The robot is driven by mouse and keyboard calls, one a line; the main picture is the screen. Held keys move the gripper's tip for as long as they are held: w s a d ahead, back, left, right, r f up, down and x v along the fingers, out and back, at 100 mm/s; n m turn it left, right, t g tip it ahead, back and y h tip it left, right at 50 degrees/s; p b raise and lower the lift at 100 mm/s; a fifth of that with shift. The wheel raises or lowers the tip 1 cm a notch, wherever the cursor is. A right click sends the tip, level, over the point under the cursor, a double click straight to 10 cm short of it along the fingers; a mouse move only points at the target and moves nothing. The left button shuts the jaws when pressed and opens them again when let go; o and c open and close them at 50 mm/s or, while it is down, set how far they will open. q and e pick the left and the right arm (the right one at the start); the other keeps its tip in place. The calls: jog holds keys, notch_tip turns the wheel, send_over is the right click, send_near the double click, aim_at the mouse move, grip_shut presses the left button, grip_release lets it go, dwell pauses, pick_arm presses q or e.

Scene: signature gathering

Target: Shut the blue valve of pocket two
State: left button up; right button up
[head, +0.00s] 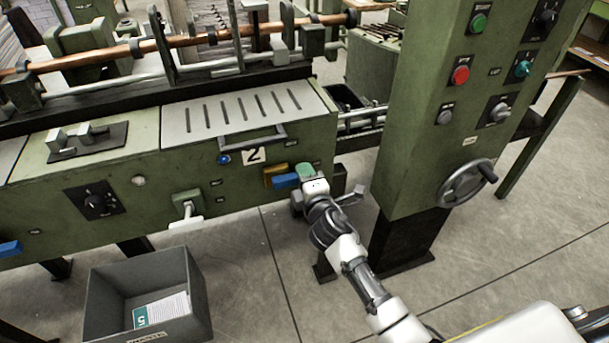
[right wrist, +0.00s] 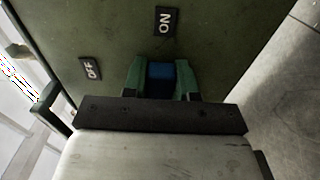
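The pocket labelled 2 (head: 254,155) is a green housing with a slotted metal top. The blue valve handle (head: 285,181) is low on its front, beside a yellow part (head: 273,172). My right gripper (head: 305,172) is at the handle. In the right wrist view, its green fingers (right wrist: 160,80) lie on both sides of the blue handle (right wrist: 160,72), close against it. An ON label (right wrist: 164,20) is above it and an OFF label (right wrist: 90,69) is to its left. The handle's lower part is hidden by the gripper. My left gripper is not in view.
A control column (head: 420,130) with buttons and a handwheel (head: 467,183) stands right of the pocket. A grey bin (head: 190,318) with a paper inside is on the floor at lower left. A white-handled lever (head: 186,222) is left of the valve. Open floor lies below.

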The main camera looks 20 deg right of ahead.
grip_shut()
